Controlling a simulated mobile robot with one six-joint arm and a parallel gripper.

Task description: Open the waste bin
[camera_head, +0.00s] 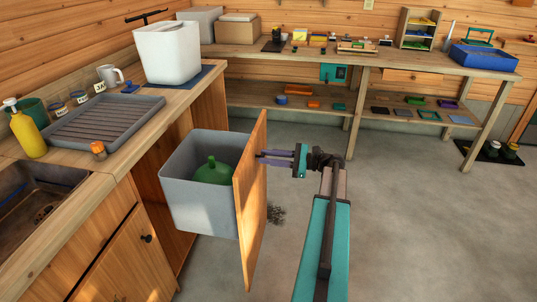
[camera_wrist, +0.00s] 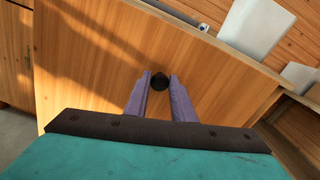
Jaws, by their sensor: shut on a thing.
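The waste bin (camera_head: 200,205) is a light grey tub pulled out from under the counter, behind a wooden front panel (camera_head: 251,190). A green round thing (camera_head: 212,172) with a neck lies inside it. My gripper (camera_head: 262,157) is at the outer face of the panel, on its right side. In the wrist view, the purple fingers (camera_wrist: 160,88) close around a dark round knob (camera_wrist: 160,77) on the panel (camera_wrist: 110,50). In the head view the knob is hidden by the fingers and panel.
The counter on the left holds a drying tray (camera_head: 105,122), a yellow bottle (camera_head: 27,133) and a white container (camera_head: 167,52). A closed cabinet door (camera_head: 125,255) is at front left.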

